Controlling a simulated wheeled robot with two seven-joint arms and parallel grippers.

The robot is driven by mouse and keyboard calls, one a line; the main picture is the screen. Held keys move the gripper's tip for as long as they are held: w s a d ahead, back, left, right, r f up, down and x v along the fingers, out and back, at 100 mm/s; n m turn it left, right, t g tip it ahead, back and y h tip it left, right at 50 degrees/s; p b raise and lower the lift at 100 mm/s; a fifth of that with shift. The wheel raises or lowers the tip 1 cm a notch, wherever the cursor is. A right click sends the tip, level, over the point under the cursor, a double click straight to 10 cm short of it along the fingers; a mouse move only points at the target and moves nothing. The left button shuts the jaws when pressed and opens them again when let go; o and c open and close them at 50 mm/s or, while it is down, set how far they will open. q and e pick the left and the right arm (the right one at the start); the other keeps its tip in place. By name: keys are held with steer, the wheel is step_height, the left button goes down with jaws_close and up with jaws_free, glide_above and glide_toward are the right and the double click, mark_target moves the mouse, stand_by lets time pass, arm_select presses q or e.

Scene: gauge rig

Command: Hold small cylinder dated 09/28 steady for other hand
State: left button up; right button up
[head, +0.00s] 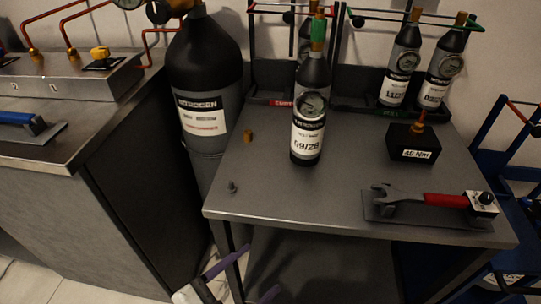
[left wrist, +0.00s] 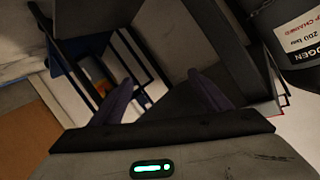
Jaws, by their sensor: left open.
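The small cylinder dated 09/28 (head: 308,145) stands upright on the grey table (head: 270,195) in the head view. It is black with a white label, a round gauge on its front and a green and brass top. Nothing is gripping it. My left gripper (head: 254,272) is low at the bottom of the head view, below and in front of the table's left front corner, well apart from the cylinder. Its purple fingers are spread and empty, as the left wrist view (left wrist: 163,90) also shows. The cylinder is not recognisable in the left wrist view. My right gripper is not in view.
A large nitrogen cylinder (head: 207,90) stands left of the table. A wrench with a red handle (head: 435,199) lies at the front right. A black block (head: 413,143) and racked small cylinders stand behind it. A brass fitting (head: 248,136) is at the left.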

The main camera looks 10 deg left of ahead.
arm_select(q)
steer(key=s+d+r+m+g+h, duration=0.1)
steer(key=d+r+m+h, duration=0.25)
steer(key=r+m, duration=0.3)
steer(key=s+d+r+m+h, duration=0.1)
steer(key=d+r+m+h, duration=0.2)
steer(key=r+m+h, duration=0.3)
steer(key=w+a+r+m+g+h, duration=0.15)
steer(key=w+r+m, duration=0.5)
steer(key=r, duration=0.65)
steer(key=m+t+y, duration=0.4)
steer(key=m+y, duration=0.2)
steer(key=m, duration=0.5)
glide_toward(297, 144)
steer(key=shift+w+d+r+g, duration=0.15)
steer(key=shift+w+d+r, duration=0.2)
steer(key=shift+d, duration=0.25)
steer(key=shift+w+d+r+g, duration=0.1)
steer(key=shift+w+d+r, duration=0.25)
steer(key=shift+d, duration=0.2)
steer(key=shift+w+a+f+m+y, duration=0.25)
steer(key=shift+f+m+y, duration=0.15)
steer(key=shift+m, duration=0.4)
steer(key=shift+w+d, duration=0.3)
steer(key=shift+w, duration=0.1)
steer(key=x, duration=0.9)
steer(key=shift+w, duration=0.1)
